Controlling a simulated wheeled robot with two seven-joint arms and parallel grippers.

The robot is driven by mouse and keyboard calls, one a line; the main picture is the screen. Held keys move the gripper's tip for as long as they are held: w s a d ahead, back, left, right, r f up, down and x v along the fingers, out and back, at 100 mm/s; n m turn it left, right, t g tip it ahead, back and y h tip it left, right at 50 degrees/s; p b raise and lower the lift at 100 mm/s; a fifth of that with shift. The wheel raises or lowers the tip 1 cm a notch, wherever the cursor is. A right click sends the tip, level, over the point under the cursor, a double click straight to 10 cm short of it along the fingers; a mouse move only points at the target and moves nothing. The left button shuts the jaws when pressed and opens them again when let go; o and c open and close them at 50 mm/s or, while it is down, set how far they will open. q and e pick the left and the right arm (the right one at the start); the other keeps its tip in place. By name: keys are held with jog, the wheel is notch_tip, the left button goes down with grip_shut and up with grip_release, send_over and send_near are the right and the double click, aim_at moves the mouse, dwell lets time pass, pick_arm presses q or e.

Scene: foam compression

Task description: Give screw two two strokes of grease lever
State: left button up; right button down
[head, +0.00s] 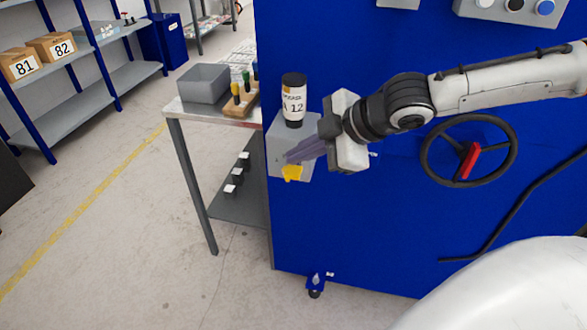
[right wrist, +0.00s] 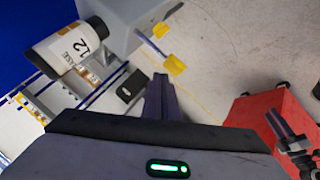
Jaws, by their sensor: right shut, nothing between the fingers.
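A yellow grease lever tab (head: 292,172) sits at the lower part of a grey plate (head: 275,150) on the blue machine's front. A second yellow piece (right wrist: 161,30) shows nearer the plate. No screw label is readable.
A black handwheel with a red handle (head: 468,161) is on the blue machine (head: 380,210) at right. A metal table (head: 215,113) with a grey bin (head: 203,84) stands at left. A red object (right wrist: 270,115) lies right in the wrist view. The floor at left is open.

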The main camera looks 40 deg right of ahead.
aim_at(294, 170)
jog(key=shift+f, duration=0.1)
jog(key=shift+f+b, duration=0.35)
jog(key=shift+f+b, duration=1.15)
jog(key=shift+f, duration=0.2)
dwell(1.3)
jog(key=shift+r, duration=0.1)
dwell(0.5)
jog(key=shift+r+p, duration=1.7)
jog(key=shift+p, duration=0.1)
notch_tip(294, 170, up, 5)
jog(key=p, duration=0.5)
jog(key=shift+r, duration=0.1)
